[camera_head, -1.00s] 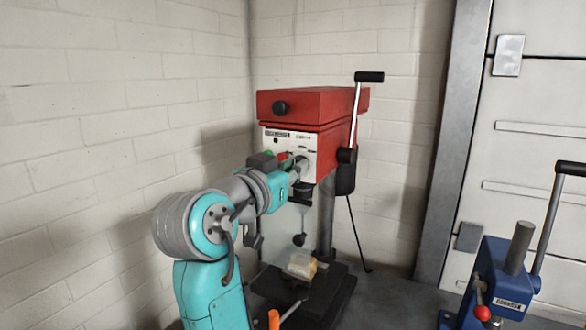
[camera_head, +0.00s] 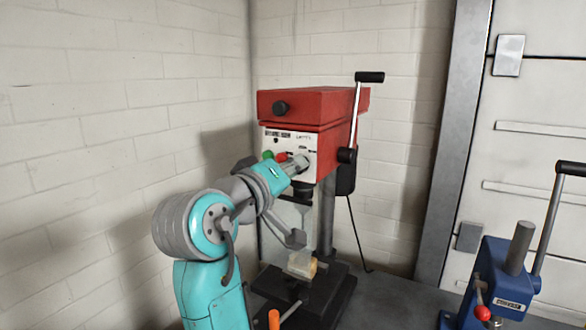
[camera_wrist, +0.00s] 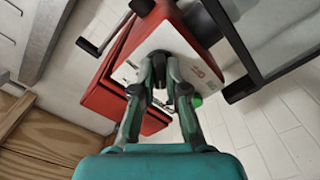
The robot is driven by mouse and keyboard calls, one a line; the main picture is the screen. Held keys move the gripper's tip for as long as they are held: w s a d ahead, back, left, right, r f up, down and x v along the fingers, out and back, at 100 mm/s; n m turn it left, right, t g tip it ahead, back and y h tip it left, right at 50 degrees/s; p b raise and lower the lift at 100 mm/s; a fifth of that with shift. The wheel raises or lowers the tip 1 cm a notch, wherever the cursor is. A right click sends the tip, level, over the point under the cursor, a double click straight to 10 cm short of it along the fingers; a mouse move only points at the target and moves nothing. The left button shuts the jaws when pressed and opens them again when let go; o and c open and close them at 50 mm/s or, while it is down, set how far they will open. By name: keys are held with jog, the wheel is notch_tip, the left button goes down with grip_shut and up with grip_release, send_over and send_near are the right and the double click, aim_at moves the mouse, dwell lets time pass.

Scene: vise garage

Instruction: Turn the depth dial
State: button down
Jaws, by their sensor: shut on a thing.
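The drill press (camera_head: 320,106) has a red head and a white front panel. My gripper (camera_head: 301,162) is against the right part of that panel, and its fingers mostly hide the depth dial in the head view. In the wrist view, my gripper (camera_wrist: 161,75) has both fingers closed around the dark depth dial (camera_wrist: 160,56) on the white panel. The dial's markings are hidden or too small to read.
A green button (camera_head: 267,155) and a red button (camera_head: 282,157) are just left of my gripper. The lever (camera_head: 356,115) stands at the right. A pale block (camera_head: 302,264) sits below. A blue press (camera_head: 500,280) stands at far right.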

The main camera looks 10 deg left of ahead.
jog(key=shift+f+n, duration=0.1)
jog(key=shift+n, duration=1)
jog(key=c, duration=1.2)
grip_release()
jog(key=shift+s, duration=0.1)
jog(key=v, duration=1.2)
